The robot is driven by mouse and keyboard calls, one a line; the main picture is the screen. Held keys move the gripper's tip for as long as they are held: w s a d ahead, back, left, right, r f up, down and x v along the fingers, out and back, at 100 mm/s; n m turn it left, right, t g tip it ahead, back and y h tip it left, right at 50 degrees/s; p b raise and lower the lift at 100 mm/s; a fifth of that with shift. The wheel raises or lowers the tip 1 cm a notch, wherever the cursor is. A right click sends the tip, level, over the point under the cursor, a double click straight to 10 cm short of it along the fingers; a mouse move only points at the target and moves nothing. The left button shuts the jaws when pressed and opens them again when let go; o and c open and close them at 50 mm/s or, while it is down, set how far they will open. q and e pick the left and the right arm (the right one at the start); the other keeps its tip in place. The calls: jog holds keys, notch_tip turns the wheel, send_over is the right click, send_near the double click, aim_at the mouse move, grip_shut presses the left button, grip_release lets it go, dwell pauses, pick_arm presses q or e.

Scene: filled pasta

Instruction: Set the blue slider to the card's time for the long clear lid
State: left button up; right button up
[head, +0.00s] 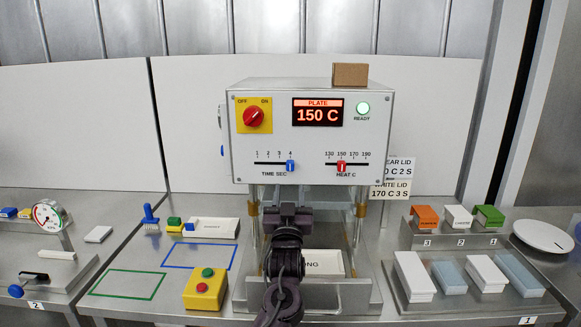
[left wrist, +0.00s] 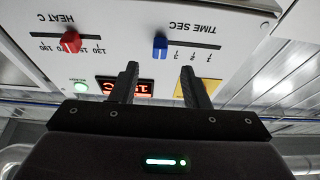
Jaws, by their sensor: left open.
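The blue slider (head: 290,166) sits at the 4 mark, the right end of the TIME SEC scale on the white press panel. The upside-down left wrist view shows the blue slider (left wrist: 160,47) just beyond the gap between my fingertips, not visibly touched. My left gripper (head: 288,208) is open and empty, below the panel in front of the press. The clear lid's card (head: 400,170) is partly hidden behind the press; "EAR LID" and "0 C 2 S" can be read. Long clear lids (head: 449,277) lie at right. My right gripper is not in view.
The red HEAT C slider (head: 341,166) is near 150, and the display (head: 318,112) reads PLATE 150 C. A lower card (head: 390,190) reads WHITE LID 170 C 3 S. A yellow button box (head: 205,289) stands left of my arm.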

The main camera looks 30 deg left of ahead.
aim_at(290, 168)
pick_arm(q)
jog(key=w+a+r+p, duration=0.2)
jog(key=w, duration=0.1)
jog(key=shift+r, duration=0.35)
jog(key=shift+f+x, duration=0.25)
jog(key=shift+x, duration=0.9)
jog(key=shift+w+a+p, duration=0.15)
jog(key=shift+w+p, duration=0.2)
jog(key=shift+w+r, duration=0.1)
jog(key=c, duration=0.7)
grip_shut()
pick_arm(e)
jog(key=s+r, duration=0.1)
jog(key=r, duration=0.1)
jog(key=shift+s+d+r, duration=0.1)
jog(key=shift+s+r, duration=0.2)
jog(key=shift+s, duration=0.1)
